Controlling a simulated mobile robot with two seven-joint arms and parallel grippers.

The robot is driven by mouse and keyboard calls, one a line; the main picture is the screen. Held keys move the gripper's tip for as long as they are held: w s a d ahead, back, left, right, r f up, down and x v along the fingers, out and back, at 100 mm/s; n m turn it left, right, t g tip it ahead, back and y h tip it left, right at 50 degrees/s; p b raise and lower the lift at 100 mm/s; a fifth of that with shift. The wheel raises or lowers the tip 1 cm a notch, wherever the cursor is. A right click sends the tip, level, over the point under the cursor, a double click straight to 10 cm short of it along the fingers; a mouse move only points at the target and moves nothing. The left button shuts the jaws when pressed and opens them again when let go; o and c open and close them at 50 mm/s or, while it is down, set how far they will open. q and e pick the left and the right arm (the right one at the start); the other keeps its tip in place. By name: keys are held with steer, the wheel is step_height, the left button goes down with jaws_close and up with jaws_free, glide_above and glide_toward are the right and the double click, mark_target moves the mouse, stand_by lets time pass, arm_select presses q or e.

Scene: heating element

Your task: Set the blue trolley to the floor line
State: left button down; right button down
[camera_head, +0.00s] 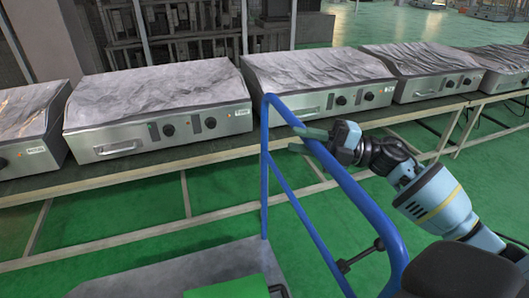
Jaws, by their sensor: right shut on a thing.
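The blue trolley shows as a bent blue tube handle (317,147) that rises in front of me, with a grey flat deck (185,272) low at the bottom of the view. My right gripper (304,140) comes in from the right and is shut on the upper slanting part of the blue handle. Its fingers lie across the tube. My left gripper is not in view. The floor line does not show, and the trolley's wheels are hidden.
A long bench (150,174) runs across the view just beyond the trolley, with several steel heating units such as this one (158,108) on it. Green floor (110,207) shows under and before the bench. Dark shelving (185,35) stands behind.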

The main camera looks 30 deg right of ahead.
steer(key=s+d+b, duration=0.3)
steer(key=d, duration=1.2)
steer(key=shift+d, duration=0.25)
steer(key=shift+s+r, duration=0.1)
steer(key=c, duration=1.2)
jaws_free()
steer(key=b+v, duration=0.1)
steer(key=v, duration=0.6)
steer(key=shift+s+d, duration=0.2)
steer(key=shift+d, duration=0.1)
